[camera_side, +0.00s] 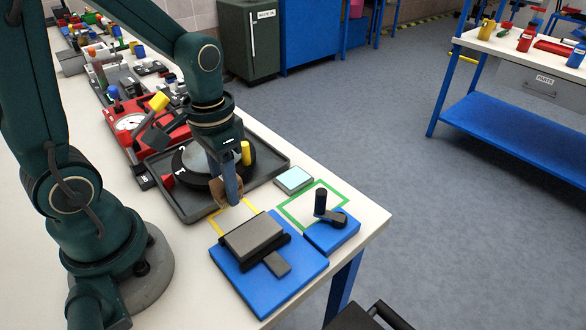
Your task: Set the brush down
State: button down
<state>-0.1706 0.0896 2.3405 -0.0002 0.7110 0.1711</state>
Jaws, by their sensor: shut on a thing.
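My gripper (231,196) points down over the near part of the bench, just behind the blue plate. It is shut on a small brown piece, which I take to be the brush (219,194); the fingers hide part of it. The brush is at the yellow square outline (218,217) on the bench top. I cannot tell whether its underside touches the surface. The blue plate (278,297) with a grey sliding block (252,236) stands right in front of the outline.
A dark tray (187,208) with a round dark piece lies behind my gripper. To the right are a green square outline (290,211), a pale-screened box (293,179) and a blue block with a black crank (333,234). Tools crowd the bench behind.

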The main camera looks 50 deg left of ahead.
jog(key=shift+d+f, duration=0.25)
jog(key=shift+f, duration=0.2)
jog(key=shift+w+f, duration=0.1)
jog(key=shift+f, duration=1.6)
jog(key=shift+f, duration=0.1)
jog(key=c, duration=0.8)
grip_release()
jog(key=shift+o, duration=0.2)
notch_tip(320, 180, up, 12)
jog(key=shift+r, duration=0.1)
jog(key=shift+s+d+r+t, duration=0.45)
jog(key=shift+s+t, duration=0.15)
jog(key=shift+t, duration=0.35)
jog(key=shift+s+d+r+t, duration=0.4)
jog(key=shift+s+d+t, duration=0.15)
jog(key=shift+t, duration=0.35)
jog(key=shift+s+d+r+t, duration=0.45)
jog(key=shift+s+t, duration=0.2)
jog(key=shift+t, duration=0.3)
